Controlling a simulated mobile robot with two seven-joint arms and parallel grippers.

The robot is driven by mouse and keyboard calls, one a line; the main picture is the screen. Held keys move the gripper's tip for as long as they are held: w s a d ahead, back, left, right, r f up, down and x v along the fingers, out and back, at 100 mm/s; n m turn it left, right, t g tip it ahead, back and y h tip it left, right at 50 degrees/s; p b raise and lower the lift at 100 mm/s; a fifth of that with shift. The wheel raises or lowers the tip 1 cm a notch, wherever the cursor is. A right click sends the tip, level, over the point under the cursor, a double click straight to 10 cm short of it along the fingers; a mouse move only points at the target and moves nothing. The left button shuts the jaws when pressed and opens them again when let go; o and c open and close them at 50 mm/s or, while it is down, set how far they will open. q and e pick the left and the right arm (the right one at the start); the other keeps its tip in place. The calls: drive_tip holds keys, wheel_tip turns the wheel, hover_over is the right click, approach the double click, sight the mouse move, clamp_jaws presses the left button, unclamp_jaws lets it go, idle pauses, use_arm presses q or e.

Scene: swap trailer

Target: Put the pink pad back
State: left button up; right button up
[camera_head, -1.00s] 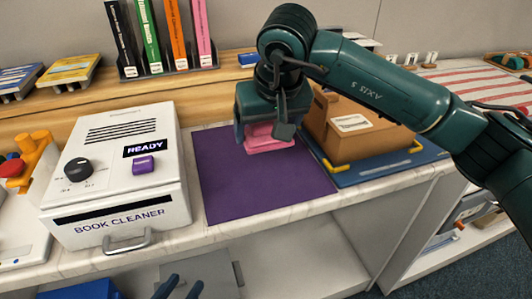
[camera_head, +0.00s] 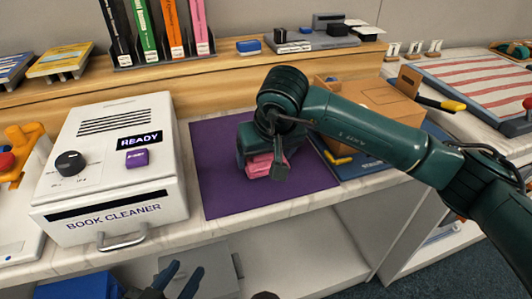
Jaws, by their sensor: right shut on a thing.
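The pink pad (camera_head: 258,168) is held in my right gripper (camera_head: 266,160), whose jaws are shut on it. The gripper covers much of the pad. Both are over the right half of the purple mat (camera_head: 222,185); I cannot tell whether the pad touches the mat. My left gripper (camera_head: 180,277) is low at the bottom edge, in front of the counter, with its two blue fingers apart and nothing seen between them.
The white book cleaner (camera_head: 112,185) stands left of the mat, its screen reading READY. A cardboard box (camera_head: 385,105) sits right of the mat, partly behind my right arm. Upright books (camera_head: 173,30) and a blue block (camera_head: 249,46) are on the back shelf.

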drive_tip(key=shift+f, duration=0.1)
drive_tip(key=o, duration=0.9)
